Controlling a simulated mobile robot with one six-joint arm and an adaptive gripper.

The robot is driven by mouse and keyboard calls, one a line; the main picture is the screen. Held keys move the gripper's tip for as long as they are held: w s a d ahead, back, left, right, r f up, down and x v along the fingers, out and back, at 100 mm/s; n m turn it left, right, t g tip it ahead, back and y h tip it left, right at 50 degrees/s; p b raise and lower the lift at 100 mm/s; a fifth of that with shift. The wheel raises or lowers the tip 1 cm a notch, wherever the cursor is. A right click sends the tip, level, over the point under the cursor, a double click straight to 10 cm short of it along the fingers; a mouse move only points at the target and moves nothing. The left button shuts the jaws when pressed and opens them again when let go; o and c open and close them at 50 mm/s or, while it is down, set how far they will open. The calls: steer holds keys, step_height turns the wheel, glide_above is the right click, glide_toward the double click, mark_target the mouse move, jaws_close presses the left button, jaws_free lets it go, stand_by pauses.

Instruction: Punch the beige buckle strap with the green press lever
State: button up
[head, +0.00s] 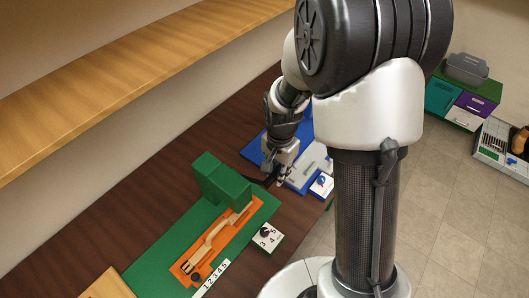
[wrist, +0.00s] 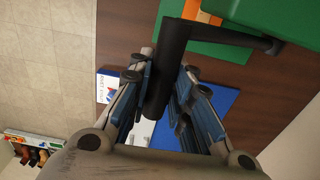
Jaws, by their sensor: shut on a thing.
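The green press (head: 221,181) stands on a green mat on the dark wooden bench; its green body also shows at the upper right of the wrist view (wrist: 285,14). The beige buckle strap (head: 212,240) lies lengthwise in an orange bed (head: 236,224), its upper end close to the press body. The press lever has a thick black grip (wrist: 174,50) on a thin dark rod running to the press. My gripper (head: 279,178) is shut around this grip, right of the press. Its fingers lie either side of the grip in the wrist view. The punch point is hidden.
A dial block (head: 266,238) and a numbered strip (head: 212,279) sit beside the orange bed. A grey device (head: 309,166) on a blue mat is close behind my gripper, with a small white card block (head: 321,186) by the bench edge. A wooden shelf (head: 120,75) overhangs the back.

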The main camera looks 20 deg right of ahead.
steer(key=shift+s+d+f+b, duration=0.2)
steer(key=shift+s+f+b, duration=0.15)
steer(key=shift+f, duration=0.2)
steer(key=shift+s+d+f+b, duration=0.15)
steer(key=shift+s+f+b, duration=0.1)
steer(key=shift+f+b, duration=0.25)
steer(key=shift+s+d+f+b, duration=0.15)
steer(key=shift+s+f+b, duration=0.1)
steer(key=shift+f+b, duration=0.45)
steer(key=shift+s+d+f+b, duration=0.1)
steer(key=shift+s+f+b, duration=0.25)
steer(key=shift+f, duration=0.5)
steer(key=shift+s+d+f+b, duration=0.15)
steer(key=shift+f+b, duration=1.25)
steer(key=shift+f, duration=0.25)
steer(key=shift+c, duration=0.2)
step_height(320, 180, down, 2)
steer(key=shift+f+b, duration=0.1)
steer(key=shift+b, duration=0.75)
steer(key=shift+w+r+p, duration=0.2)
steer(key=shift+r+p, duration=1.1)
steer(key=shift+r, duration=0.5)
